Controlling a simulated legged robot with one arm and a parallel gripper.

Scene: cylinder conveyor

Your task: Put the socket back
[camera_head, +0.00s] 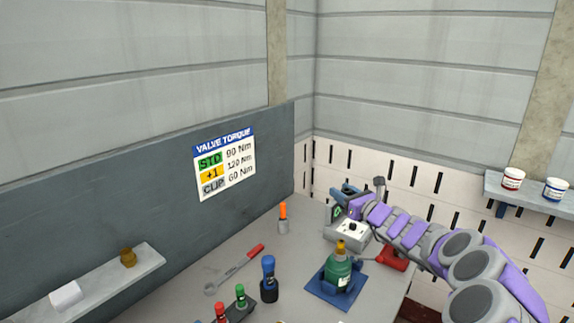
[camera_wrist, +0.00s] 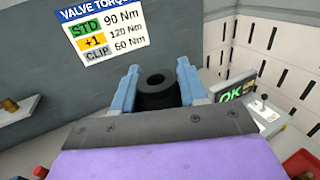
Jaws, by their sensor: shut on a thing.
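My gripper (camera_head: 345,194) is at the back right of the bench in the head view, above a grey box. In the wrist view its two blue fingers (camera_wrist: 158,88) are shut on a black, hollow, round socket (camera_wrist: 157,95), whose open end faces up. The socket is hidden or too small to tell in the head view. Red-topped (camera_head: 221,313), green-topped (camera_head: 240,297) and larger blue-topped (camera_head: 268,279) dark pieces stand at the front of the bench. Whether the front two share a rack cannot be told.
A wrench (camera_head: 234,270) with a red handle lies on the bench. A green gas cylinder (camera_head: 338,272) stands on a blue base (camera_head: 322,290). An orange-topped piece (camera_head: 283,220) stands behind. An OK display (camera_wrist: 234,96) sits right of the gripper. A torque sign (camera_head: 224,162) hangs on the panel.

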